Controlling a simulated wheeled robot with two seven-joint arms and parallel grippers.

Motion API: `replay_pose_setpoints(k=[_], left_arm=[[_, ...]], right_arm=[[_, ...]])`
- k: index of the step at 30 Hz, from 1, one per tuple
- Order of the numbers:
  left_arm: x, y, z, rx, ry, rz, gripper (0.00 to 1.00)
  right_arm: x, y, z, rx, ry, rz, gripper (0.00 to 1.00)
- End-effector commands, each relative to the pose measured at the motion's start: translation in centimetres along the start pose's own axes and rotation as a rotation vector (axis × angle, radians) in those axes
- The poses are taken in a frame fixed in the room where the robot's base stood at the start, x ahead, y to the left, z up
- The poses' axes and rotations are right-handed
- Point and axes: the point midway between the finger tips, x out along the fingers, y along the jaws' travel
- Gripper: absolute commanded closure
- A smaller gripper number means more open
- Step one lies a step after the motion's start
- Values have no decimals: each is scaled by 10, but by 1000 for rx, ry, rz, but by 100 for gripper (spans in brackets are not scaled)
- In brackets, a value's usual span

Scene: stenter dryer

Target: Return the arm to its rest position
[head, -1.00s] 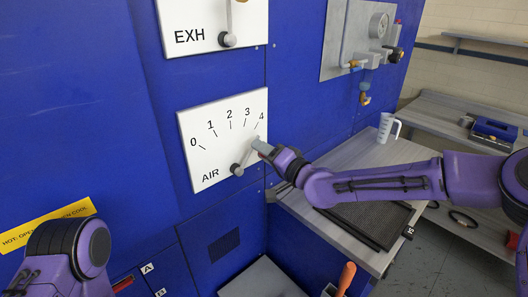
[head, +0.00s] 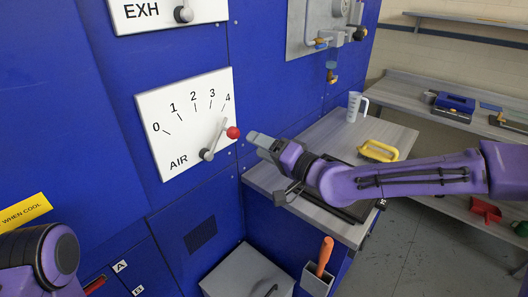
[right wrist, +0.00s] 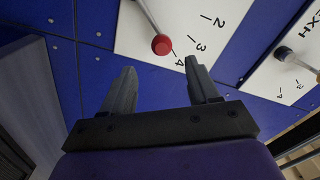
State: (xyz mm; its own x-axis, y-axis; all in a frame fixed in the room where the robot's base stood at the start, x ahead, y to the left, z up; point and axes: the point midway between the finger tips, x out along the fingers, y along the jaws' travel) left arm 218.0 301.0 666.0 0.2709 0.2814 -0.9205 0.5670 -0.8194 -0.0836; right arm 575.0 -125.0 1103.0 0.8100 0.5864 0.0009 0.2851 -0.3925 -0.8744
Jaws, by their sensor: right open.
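My right gripper (head: 262,142) is open and empty, just right of the AIR lever's red knob (head: 233,132), with a small gap between them in the head view. The AIR lever (head: 215,143) points toward 4 on its white dial plate (head: 187,120). In the right wrist view, the right gripper's two fingers (right wrist: 160,82) stand apart with nothing between them, and the red knob (right wrist: 161,44) is beyond them. My right arm stretches in from the right above the bench. Part of my left arm shows at the lower left; its gripper is out of view.
The blue machine panel carries the EXH plate (head: 160,12) above. A grey bench (head: 335,135) under my right arm holds a white jug (head: 354,106) and a yellow-handled item (head: 378,151). A box with an orange handle (head: 325,257) stands low at the front.

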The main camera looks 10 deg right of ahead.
Motion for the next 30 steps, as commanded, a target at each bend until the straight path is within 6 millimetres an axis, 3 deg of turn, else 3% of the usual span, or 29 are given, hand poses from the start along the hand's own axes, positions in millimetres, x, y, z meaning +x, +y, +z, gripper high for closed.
replay_pose_setpoints(k=[12,14,17,19,23,27,30], left_arm=[[1,0,0,0,0,0,0],[1,0,0,0,0,0,0],[1,0,0,0,0,0,0],[1,0,0,0,0,0,0],[1,0,0,0,0,0,0],[1,0,0,0,0,0,0],[1,0,0,0,0,0,0]], right_arm=[[-7,7,6,8,-7,16,40],[-7,26,20,24,-24,58,40],[-14,82,64,75,-68,196,40],[-31,131,102,112,-102,328,40],[-84,216,169,143,-157,592,40],[-172,289,229,116,-215,894,40],[-247,324,259,49,-260,1110,40]])
